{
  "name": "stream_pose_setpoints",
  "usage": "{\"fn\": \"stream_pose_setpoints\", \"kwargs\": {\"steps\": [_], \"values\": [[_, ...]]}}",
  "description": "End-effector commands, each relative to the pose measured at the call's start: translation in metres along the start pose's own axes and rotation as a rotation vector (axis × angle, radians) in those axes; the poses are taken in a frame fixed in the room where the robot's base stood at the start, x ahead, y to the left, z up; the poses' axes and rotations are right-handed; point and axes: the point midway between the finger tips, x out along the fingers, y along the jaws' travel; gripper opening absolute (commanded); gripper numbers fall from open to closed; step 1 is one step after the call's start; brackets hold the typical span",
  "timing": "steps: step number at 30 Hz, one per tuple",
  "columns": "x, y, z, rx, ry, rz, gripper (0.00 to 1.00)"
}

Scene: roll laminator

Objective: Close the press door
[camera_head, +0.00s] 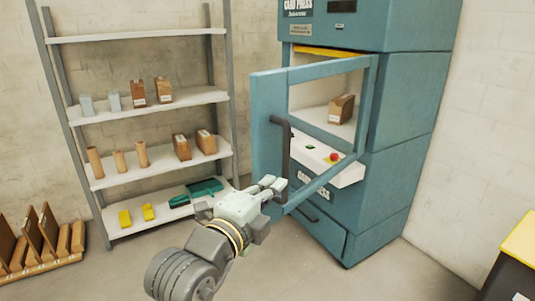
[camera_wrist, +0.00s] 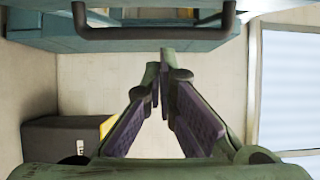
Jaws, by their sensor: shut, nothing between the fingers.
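The blue card press (camera_head: 400,120) stands at the centre right in the head view. Its door (camera_head: 265,95), a blue frame with a see-through middle, stands wide open, swung out to the left. A dark bar handle (camera_head: 284,145) is on the door's left side; it also shows across the top of the wrist view (camera_wrist: 150,33).
A brown box (camera_head: 341,108) sits inside the press. A red button (camera_head: 334,157) is on the panel below. A shelf rack (camera_head: 150,99) with boxes stands at the left. A black and yellow cabinet (camera_head: 515,265) is at the lower right. Floor between is open.

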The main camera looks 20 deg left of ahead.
Motion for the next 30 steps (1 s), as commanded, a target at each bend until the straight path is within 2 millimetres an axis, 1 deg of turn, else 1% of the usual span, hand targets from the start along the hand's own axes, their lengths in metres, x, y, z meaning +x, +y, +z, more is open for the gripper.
{"fn": "stream_pose_setpoints", "kwargs": {"steps": [1,5,6,8,9,12,17,21,30], "values": [[0.008,-0.007,-0.001,-0.007,0.005,0.004,0.0],[0.025,-0.006,-0.001,-0.005,0.003,0.005,0.0],[0.035,-0.003,-0.001,-0.004,0.006,0.003,0.0],[0.047,-0.002,-0.001,-0.002,0.005,0.003,0.0],[0.051,-0.002,0.004,-0.002,-0.001,0.003,0.0],[0.052,-0.002,0.021,-0.003,-0.003,0.002,0.0],[0.056,0.0,0.035,-0.001,-0.001,0.002,0.0],[0.057,0.0,0.039,0.0,0.0,0.0,0.0],[0.057,0.001,0.039,0.0,0.0,0.0,0.0]]}}
